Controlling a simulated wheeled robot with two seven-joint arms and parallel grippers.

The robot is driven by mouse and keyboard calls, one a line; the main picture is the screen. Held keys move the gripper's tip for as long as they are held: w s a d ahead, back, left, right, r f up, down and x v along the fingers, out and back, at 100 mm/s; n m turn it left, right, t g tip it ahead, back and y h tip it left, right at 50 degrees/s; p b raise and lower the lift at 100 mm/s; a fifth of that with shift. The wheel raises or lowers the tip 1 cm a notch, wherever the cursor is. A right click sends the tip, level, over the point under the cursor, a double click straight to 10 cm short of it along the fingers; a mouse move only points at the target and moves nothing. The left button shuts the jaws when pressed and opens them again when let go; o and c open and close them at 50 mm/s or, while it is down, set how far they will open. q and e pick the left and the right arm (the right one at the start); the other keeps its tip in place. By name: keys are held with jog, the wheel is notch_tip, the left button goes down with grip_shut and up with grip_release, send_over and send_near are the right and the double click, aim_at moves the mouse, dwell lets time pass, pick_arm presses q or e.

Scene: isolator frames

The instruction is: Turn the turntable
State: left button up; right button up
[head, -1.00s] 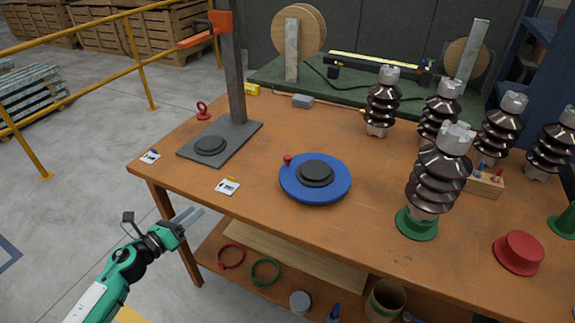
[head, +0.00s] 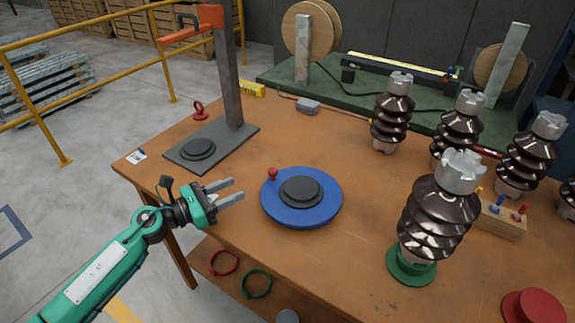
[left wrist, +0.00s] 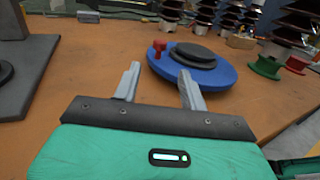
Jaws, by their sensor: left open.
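The turntable (head: 322,207) is a blue disc with a dark stepped pad on top, lying on the orange-brown table. A red knob (head: 272,174) stands up at its left rim. It also shows in the left wrist view, where the blue disc (left wrist: 222,76) lies just beyond my fingers and the red knob (left wrist: 159,47) stands between and beyond the fingertips. My left gripper (head: 238,191) is open and empty, a short way left of the turntable, apart from it. My right gripper is not in view.
A press stand (head: 228,80) rises from a grey base left of the turntable. A dark ribbed insulator (head: 435,220) stands on a green base to the right, with several more behind. A red spool (head: 533,306) is at front right. The table between gripper and turntable is clear.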

aim_at(269, 173)
pick_arm(q)
jog(key=shift+w+d+r, duration=0.15)
jog(key=shift+d, duration=0.05)
jog(key=p+x, duration=0.2)
jog(key=x, duration=1)
jog(key=shift+w+d+p, duration=0.1)
jog(key=shift+d+p, duration=0.1)
jog(key=shift+p, duration=0.2)
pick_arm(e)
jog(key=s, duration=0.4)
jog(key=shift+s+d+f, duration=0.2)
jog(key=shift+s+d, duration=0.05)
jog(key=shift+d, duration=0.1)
pick_arm(q)
grip_shut()
